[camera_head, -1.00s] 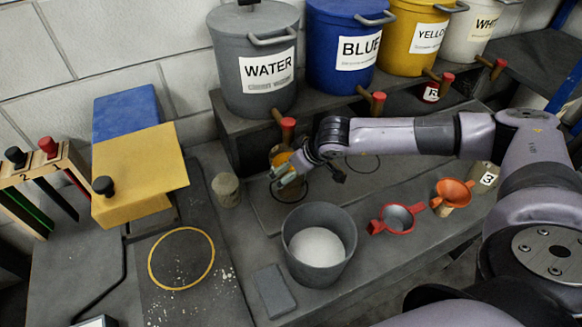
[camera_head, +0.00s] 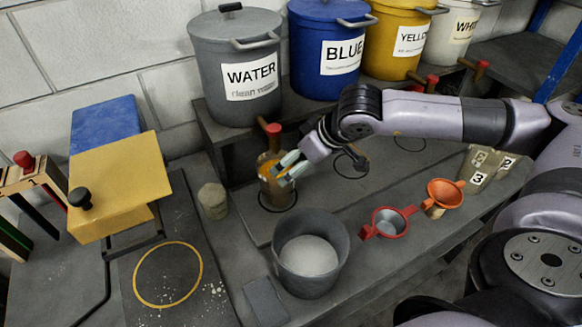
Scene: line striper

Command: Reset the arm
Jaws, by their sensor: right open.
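My right arm comes in from the right, and its gripper (camera_head: 288,167) is over the grey bench in front of the water drum. The gripper is open. A brown cup with orange contents (camera_head: 276,188) stands in a dark ring just beyond and left of the fingertips. The fingertips overlap the cup in the picture, and I cannot tell whether they touch it. My left gripper is not in view.
A grey bucket of white powder (camera_head: 309,285), a red sieve (camera_head: 386,221) and an orange funnel (camera_head: 445,193) stand in front. WATER (camera_head: 238,105) and BLUE (camera_head: 324,70) drums stand behind on a shelf with red-tipped taps. A yellow box (camera_head: 118,180) is at left.

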